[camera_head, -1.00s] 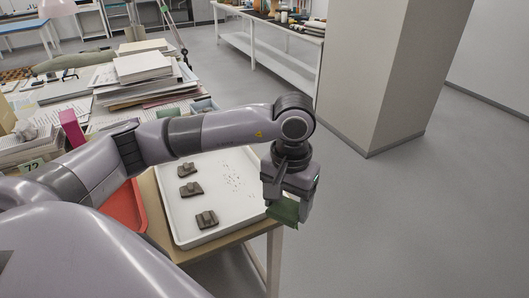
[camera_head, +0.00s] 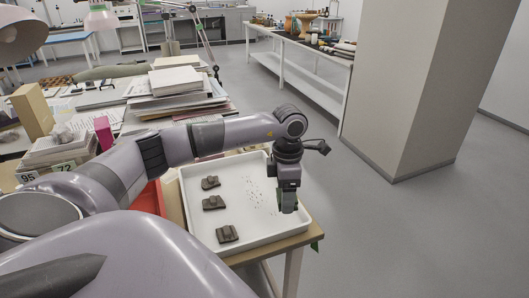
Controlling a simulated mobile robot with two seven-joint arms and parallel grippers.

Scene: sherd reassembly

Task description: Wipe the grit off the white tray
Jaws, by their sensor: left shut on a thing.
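The white tray (camera_head: 243,240) lies on the table near its right corner. Dark grit specks (camera_head: 256,193) are scattered on its right half. Three brown-grey sherd-like pieces (camera_head: 213,203) stand in a row along its left side. My left gripper (camera_head: 288,207) points down over the tray's right part, close to the right rim. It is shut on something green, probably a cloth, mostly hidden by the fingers. A green scrap (camera_head: 317,246) also shows at the table corner; I cannot tell whether it is the same piece. Contact with the tray is unclear. My right gripper is out of view.
A red tray (camera_head: 148,198) is partly hidden behind my left arm. Stacks of paper (camera_head: 176,84), a pink block (camera_head: 103,132) and number cards (camera_head: 63,166) crowd the table's left and back. Open floor lies right of the table, with a large pillar (camera_head: 400,90) beyond.

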